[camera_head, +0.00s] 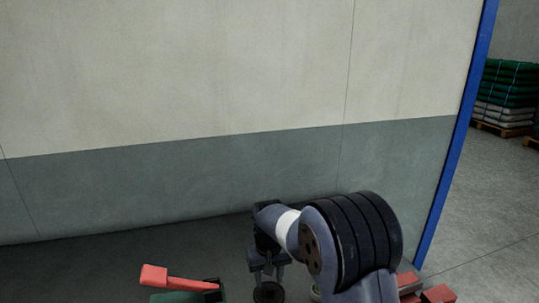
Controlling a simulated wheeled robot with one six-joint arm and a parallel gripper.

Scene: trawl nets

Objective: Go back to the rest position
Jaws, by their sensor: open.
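My arm reaches in from the bottom right of the head view. My gripper (268,275) points down at its end, near the bottom edge of the picture. Its two fingers stand apart, and I see nothing held between them. A dark round thing (268,292) shows just below the fingers; I cannot tell whether they touch it.
A red-handled thing (180,281) with a green part lies at the bottom left. Red blocks (437,293) show at the bottom right, partly hidden by my arm. A wall (180,185) with a blue edge post (456,150) stands behind. Stacked sacks (505,95) are far right.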

